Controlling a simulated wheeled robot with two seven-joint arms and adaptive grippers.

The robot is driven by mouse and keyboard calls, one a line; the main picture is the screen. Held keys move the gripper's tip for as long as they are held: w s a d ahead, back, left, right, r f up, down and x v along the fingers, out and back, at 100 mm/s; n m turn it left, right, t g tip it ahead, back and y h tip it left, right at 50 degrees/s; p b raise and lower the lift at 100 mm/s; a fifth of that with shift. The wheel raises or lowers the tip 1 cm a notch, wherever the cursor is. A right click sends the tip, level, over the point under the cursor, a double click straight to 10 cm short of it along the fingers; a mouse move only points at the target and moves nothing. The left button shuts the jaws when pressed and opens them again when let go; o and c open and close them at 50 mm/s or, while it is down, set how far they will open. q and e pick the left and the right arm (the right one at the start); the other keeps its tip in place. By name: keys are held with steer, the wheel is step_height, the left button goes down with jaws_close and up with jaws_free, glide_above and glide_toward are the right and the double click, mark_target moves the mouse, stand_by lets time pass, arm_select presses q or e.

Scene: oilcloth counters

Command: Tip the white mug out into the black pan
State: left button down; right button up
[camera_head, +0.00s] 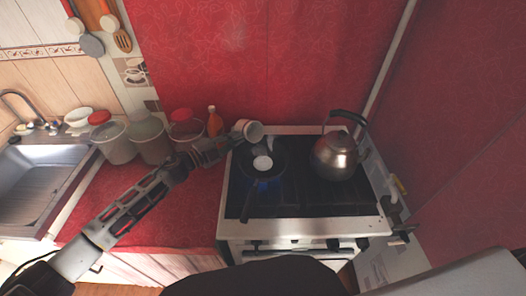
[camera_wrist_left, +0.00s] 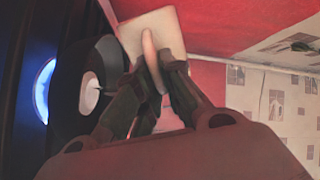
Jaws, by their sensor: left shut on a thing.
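The white mug (camera_head: 250,130) is held up over the back left of the stove, at the far edge of the black pan, and looks tilted. My left gripper (camera_head: 232,141) is shut on it. In the left wrist view the fingers (camera_wrist_left: 155,75) close around the mug's handle, and the mug (camera_wrist_left: 165,28) is beyond them. The black pan (camera_head: 276,171) sits on the left side of the stove, its handle toward the front. A white patch (camera_head: 262,162) shows in the pan, with a greyish shape just above it; I cannot tell what they are. My right gripper is out of view.
A steel kettle (camera_head: 337,155) stands on the stove's right side. A blue glow (camera_wrist_left: 43,90) shows by the pan. Lidded jars (camera_head: 148,138) and an orange bottle (camera_head: 214,122) stand left of the stove, near my left arm. A red wall rises behind.

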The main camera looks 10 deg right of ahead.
arm_select(q)
steer(key=shift+r+m+b, duration=0.2)
steer(key=shift+m+b, duration=0.3)
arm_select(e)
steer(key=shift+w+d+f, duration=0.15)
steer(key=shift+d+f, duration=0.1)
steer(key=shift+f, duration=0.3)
arm_select(q)
steer(key=shift+s+d+r+m, duration=0.1)
steer(key=shift+s+d+m, duration=0.05)
steer(key=shift+s+m, duration=0.15)
steer(key=shift+b, duration=0.3)
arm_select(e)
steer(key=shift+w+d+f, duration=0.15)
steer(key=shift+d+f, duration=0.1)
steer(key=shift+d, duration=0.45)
arm_select(q)
steer(key=shift+s+d+r+m+b, duration=0.2)
steer(key=shift+s+m+b, duration=0.1)
steer(key=shift+s+m, duration=0.2)
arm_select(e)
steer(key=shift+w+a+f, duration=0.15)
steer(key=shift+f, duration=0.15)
arm_select(q)
steer(key=shift+s+d+m, duration=0.15)
steer(key=shift+s+m, duration=0.05)
steer(key=shift+m, duration=0.1)
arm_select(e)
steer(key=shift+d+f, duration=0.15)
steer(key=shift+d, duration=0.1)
